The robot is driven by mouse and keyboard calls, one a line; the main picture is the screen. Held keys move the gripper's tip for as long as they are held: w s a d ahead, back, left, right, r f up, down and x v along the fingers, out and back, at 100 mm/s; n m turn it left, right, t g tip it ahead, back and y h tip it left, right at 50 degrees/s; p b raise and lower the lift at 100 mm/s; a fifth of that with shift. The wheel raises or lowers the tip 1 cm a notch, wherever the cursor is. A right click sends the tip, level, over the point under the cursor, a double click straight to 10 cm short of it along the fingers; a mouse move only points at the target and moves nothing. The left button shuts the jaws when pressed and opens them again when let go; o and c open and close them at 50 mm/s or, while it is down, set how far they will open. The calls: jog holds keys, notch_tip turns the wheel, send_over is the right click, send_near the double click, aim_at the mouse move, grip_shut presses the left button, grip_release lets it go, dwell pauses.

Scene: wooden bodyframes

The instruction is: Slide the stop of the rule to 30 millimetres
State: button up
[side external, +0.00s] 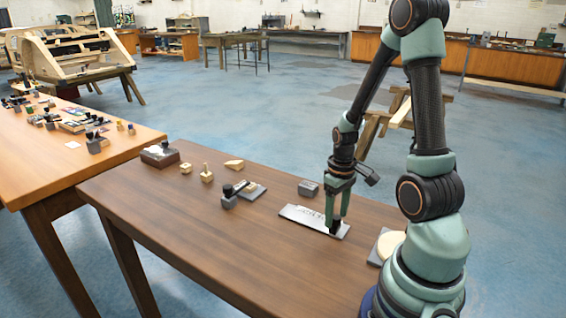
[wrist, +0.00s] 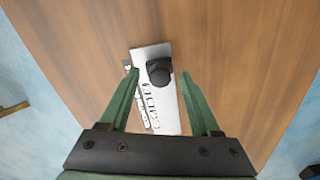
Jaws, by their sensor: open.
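The rule (side external: 300,214) is a flat silver-grey plate lying on the brown table in the side view. In the wrist view the rule (wrist: 167,118) runs up and down, with dark markings along its left part. The stop (wrist: 158,72) is a black, rounded knob near the far end of the rule in the wrist view. My gripper (wrist: 160,75) is open, with one green finger on each side of the stop and gaps between. In the side view my gripper (side external: 337,212) points down over the right end of the rule. The scale values are too small to read.
A grey block (side external: 308,188) stands behind the rule. A dark block with a black handle (side external: 230,196) and small wooden pieces (side external: 207,174) lie to the left. A round pale disc on a grey base (side external: 388,245) sits to the right. The table front is clear.

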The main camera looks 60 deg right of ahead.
grip_shut()
dwell(1.4)
